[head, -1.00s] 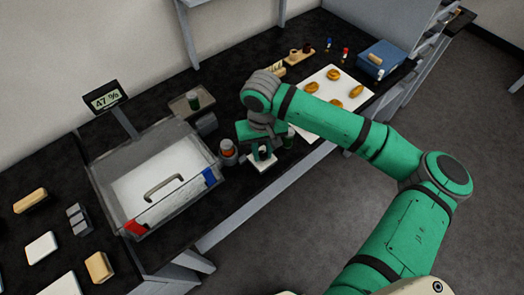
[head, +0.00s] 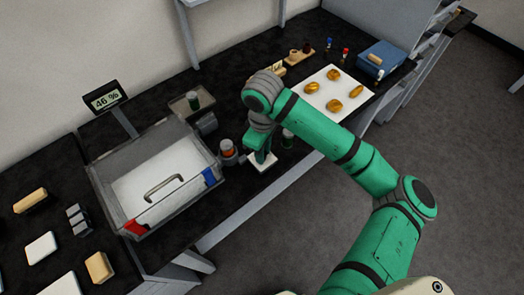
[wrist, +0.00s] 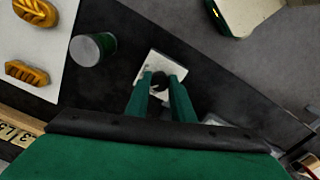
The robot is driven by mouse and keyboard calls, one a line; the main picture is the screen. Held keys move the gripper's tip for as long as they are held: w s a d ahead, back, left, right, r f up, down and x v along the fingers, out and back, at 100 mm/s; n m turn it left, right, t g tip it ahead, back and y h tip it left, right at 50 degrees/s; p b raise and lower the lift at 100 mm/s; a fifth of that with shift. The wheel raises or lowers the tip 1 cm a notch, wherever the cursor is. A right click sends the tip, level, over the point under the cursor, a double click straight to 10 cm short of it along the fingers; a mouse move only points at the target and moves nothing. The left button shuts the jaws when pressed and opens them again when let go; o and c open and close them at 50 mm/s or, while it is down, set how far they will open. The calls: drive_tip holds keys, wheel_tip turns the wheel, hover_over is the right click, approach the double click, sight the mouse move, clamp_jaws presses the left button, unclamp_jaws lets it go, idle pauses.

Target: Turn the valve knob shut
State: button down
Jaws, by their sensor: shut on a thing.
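The valve knob (wrist: 159,80) shows in the wrist view as a small dark round thing over a white square plate (wrist: 150,66). My gripper (wrist: 160,80) is shut on the knob, with one green finger on each side of it. In the head view my gripper (head: 262,157) points down over the same white plate (head: 264,165) near the front edge of the bench. There the fingers hide the knob. I cannot tell from the picture how far the knob is turned.
A clear-walled box (head: 120,188) with a handle stands left of the plate. A display (head: 106,98) behind it reads 46 %. A jar with orange contents (head: 228,150) is close on the left. A dark green jar (wrist: 92,48) and a white board (head: 333,118) with golden pieces lie right.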

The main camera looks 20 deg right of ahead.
drive_tip(key=n, duration=0.4)
drive_tip(key=shift+w+n, duration=0.2)
drive_tip(key=shift+n, duration=0.1)
drive_tip(key=shift+s+r+n, duration=0.1)
drive_tip(key=shift+n, duration=1.7)
drive_tip(key=shift+a, duration=0.1)
drive_tip(key=c, duration=1.5)
unclamp_jaws()
drive_tip(key=shift+c, duration=0.2)
